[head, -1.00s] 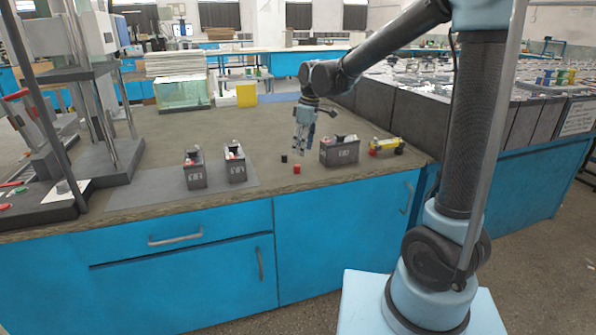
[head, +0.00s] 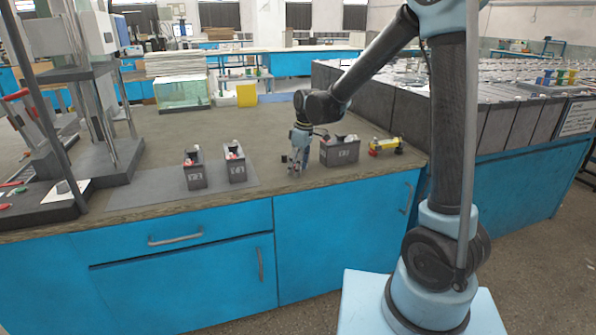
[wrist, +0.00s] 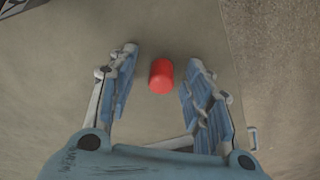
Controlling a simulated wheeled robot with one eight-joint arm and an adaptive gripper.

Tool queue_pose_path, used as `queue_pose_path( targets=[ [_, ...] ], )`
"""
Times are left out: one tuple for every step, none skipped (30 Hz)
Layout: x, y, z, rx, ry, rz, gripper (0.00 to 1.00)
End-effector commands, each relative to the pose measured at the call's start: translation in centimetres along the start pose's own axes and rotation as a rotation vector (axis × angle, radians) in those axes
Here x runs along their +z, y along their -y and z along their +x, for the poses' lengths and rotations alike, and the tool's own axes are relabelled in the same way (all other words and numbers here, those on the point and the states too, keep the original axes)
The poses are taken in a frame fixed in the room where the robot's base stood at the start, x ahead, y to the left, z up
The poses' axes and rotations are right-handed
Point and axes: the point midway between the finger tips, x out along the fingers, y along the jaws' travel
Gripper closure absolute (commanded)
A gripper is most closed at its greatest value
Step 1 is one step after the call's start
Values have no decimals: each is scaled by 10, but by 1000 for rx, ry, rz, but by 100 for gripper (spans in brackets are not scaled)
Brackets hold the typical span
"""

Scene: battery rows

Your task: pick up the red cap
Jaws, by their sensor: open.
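The red cap (wrist: 161,76) shows in the wrist view on the grey-brown bench top. My gripper is open and empty. In the head view my gripper (head: 297,168) points down close above the bench top, left of the right-hand battery. There it hides most or all of the red cap.
A dark battery (head: 340,151) stands close to the right of my gripper. A yellow object (head: 386,146) lies beyond it. Two batteries (head: 194,169) (head: 235,162) stand on a grey mat (head: 212,193) at left. A small black cap (head: 284,158) is beside my gripper. The bench's front edge is near.

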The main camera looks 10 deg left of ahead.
Motion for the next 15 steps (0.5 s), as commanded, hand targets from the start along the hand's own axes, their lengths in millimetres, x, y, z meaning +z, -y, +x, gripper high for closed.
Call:
queue_pose_path(
  targets=[
    [0, 0, 0, 0, 0, 0, 54],
    [0, 0, 0, 0, 0, 0, 54],
    [0, 0, 0, 0, 0, 0, 54],
    [0, 0, 0, 0, 0, 0, 54],
    [0, 0, 0, 0, 0, 0, 59],
    [0, 0, 0, 0, 0, 0, 67],
    [0, 0, 0, 0, 0, 0, 72],
    [0, 0, 0, 0, 0, 0, 77],
    [0, 0, 0, 0, 0, 0, 83],
    [0, 0, 0, 0, 0, 0, 88],
    [0, 0, 0, 0, 0, 0, 89],
    [0, 0, 0, 0, 0, 0, 89],
    [0, 0, 0, 0, 0, 0, 89],
    [0, 0, 0, 0, 0, 0, 89],
    [0, 0, 0, 0, 0, 0, 89]
  ],
)
